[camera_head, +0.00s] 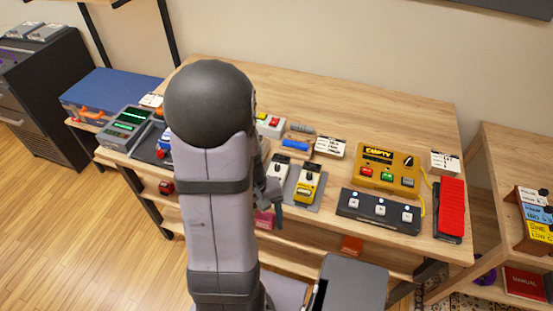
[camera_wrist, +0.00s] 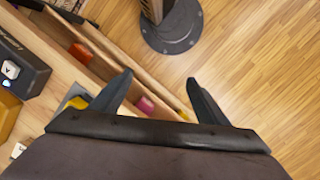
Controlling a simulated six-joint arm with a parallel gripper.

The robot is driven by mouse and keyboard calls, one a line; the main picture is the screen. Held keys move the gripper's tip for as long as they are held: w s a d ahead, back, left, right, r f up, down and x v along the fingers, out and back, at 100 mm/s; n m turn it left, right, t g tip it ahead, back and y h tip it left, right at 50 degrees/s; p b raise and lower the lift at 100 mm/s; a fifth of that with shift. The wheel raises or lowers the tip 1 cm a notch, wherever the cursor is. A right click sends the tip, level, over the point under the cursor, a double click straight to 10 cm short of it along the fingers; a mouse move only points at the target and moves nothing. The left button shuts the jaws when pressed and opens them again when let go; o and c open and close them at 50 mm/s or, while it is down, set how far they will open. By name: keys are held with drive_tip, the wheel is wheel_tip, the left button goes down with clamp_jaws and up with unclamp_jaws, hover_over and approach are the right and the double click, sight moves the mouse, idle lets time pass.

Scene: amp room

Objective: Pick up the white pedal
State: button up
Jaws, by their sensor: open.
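The white pedal (camera_head: 279,166) stands on a grey mat (camera_head: 313,205) on the wooden table in the head view, just left of a yellow pedal (camera_head: 308,186). My arm and gripper cover part of its left side and the area beside it. My gripper (camera_wrist: 160,88) is open and empty in the wrist view, with its two dark fingers spread over the table's front edge and the lower shelf. In the head view the gripper shows only in part, close to the white pedal; I cannot tell if they touch. I cannot make out the white pedal in the wrist view.
Right of the mat are a black three-switch pedal (camera_head: 380,211), a yellow "EMPTY" box (camera_head: 388,166) and a red pedal (camera_head: 451,208). The table's back strip is clear.

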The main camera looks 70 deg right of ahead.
drive_tip(key=s+d+r+n+p, duration=0.1)
drive_tip(key=s+d+r+n, duration=0.1)
drive_tip(key=d, duration=0.1)
drive_tip(key=n+t+h, duration=0.1)
drive_tip(key=n+h, duration=0.4)
drive_tip(key=n, duration=1.4)
approach(276, 171)
drive_tip(key=shift+s+a+f, duration=0.25)
drive_tip(key=shift+s+f, duration=0.25)
drive_tip(key=shift+s+a+f, duration=0.25)
drive_tip(key=shift+s+f, duration=0.25)
drive_tip(key=n, duration=0.4)
drive_tip(key=d+n, duration=0.1)
drive_tip(key=shift+w+d+r+n+h, duration=0.1)
drive_tip(key=shift+w+r+n+h, duration=0.1)
drive_tip(key=shift+w+n+h, duration=0.2)
drive_tip(key=n, duration=0.2)
drive_tip(key=shift+n, duration=0.3)
drive_tip(key=shift+w+b+x, duration=0.15)
drive_tip(key=shift+b+x, duration=0.55)
drive_tip(key=shift+x, duration=0.55)
drive_tip(key=shift+w+b+x, duration=0.2)
drive_tip(key=shift+b+x, duration=0.45)
drive_tip(key=shift+x, duration=0.55)
drive_tip(key=shift+w+b+x, duration=0.15)
drive_tip(key=shift+b+x, duration=0.55)
drive_tip(key=shift+x, duration=0.55)
